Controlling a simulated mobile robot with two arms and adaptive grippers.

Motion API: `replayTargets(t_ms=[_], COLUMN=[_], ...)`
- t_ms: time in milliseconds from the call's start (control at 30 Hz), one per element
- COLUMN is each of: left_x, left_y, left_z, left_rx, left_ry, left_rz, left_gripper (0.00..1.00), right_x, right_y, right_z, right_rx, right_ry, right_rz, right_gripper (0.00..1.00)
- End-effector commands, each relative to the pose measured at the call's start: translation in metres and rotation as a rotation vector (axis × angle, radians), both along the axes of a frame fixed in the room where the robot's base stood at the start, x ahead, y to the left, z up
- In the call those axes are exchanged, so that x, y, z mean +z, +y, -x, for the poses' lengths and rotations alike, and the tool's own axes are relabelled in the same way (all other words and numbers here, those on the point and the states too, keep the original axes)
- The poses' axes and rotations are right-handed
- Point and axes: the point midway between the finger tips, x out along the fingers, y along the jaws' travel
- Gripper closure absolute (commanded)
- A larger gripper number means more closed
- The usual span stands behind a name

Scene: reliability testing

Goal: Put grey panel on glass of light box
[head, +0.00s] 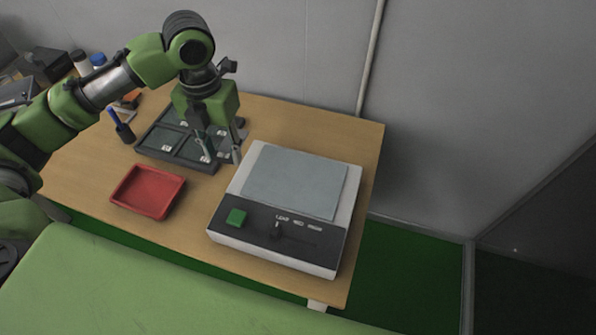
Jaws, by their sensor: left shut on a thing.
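The light box (222,221) is a white case with a flat grey-blue glass (296,182) on top. Nothing stands on the glass that I can make out. My left gripper (221,152) points down over the right part of the dark sectioned tray (158,151), just left of the light box. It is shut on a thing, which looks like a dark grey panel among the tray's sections. The fingers and the dark tray hide most of it, so its outline is unclear. My right gripper is out of view.
A red tray (148,192) lies empty at the front left of the wooden table (357,135). A dark cup with a blue pen (122,128) stands left of the sectioned tray. The light box's front has a green button (236,217) and a slider. A wall runs behind the table.

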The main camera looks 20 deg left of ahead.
Motion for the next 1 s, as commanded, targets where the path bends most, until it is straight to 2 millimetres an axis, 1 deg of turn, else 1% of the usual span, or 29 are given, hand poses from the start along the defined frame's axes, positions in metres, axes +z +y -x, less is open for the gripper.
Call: replayTargets(t_ms=[67,167,267,567,600,700,800,1000], left_x=[0.003,0.003,-0.002,-0.034,-0.044,-0.063,-0.076,-0.089], left_y=[0.001,-0.003,-0.019,-0.091,-0.097,-0.11,-0.121,-0.13], left_z=[-0.001,-0.003,-0.006,-0.022,-0.023,-0.027,-0.029,-0.032], left_rx=[-0.049,-0.086,-0.097,-0.095,-0.093,-0.091,-0.09,-0.089], left_ry=[0.0,0.001,0.003,0.002,0.006,0.004,0.003,0.001], left_rz=[0.002,0.005,0.007,0.007,0.006,0.005,0.004,0.005], left_gripper=[0.84,0.84,0.84,0.84,0.84,0.84,0.84,0.84], right_x=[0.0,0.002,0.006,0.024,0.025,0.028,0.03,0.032], right_y=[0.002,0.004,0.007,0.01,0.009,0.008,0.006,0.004], right_z=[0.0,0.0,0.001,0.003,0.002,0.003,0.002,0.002], right_rx=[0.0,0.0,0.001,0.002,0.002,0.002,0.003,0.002], right_ry=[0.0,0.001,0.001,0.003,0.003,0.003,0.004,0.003], right_rz=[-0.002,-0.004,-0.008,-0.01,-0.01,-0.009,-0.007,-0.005], right_gripper=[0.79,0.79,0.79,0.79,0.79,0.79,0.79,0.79])
